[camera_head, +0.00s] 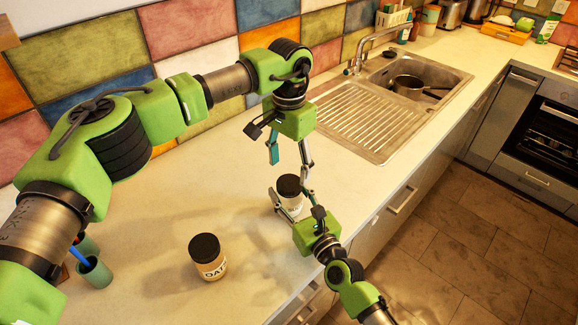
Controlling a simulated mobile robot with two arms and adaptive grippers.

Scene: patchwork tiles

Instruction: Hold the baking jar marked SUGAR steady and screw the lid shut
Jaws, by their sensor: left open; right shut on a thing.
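A small jar with a black lid (289,184) stands upright on the counter near its front edge. Its label (294,211) is mostly hidden by a finger, so I cannot read it in full. The lid sits on top of the jar; I cannot tell how tight it is. My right gripper (290,196) comes from the front and is shut around the jar's sides. My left gripper (290,164) hangs above the jar, pointing down. Its fingers are apart and empty, just above the lid.
A second black-lidded jar (208,262), its label reading OAT, stands to the front left. A teal cup (95,272) stands at the far left. A steel sink (385,105) with a pot (408,87) lies to the right. The counter between is clear.

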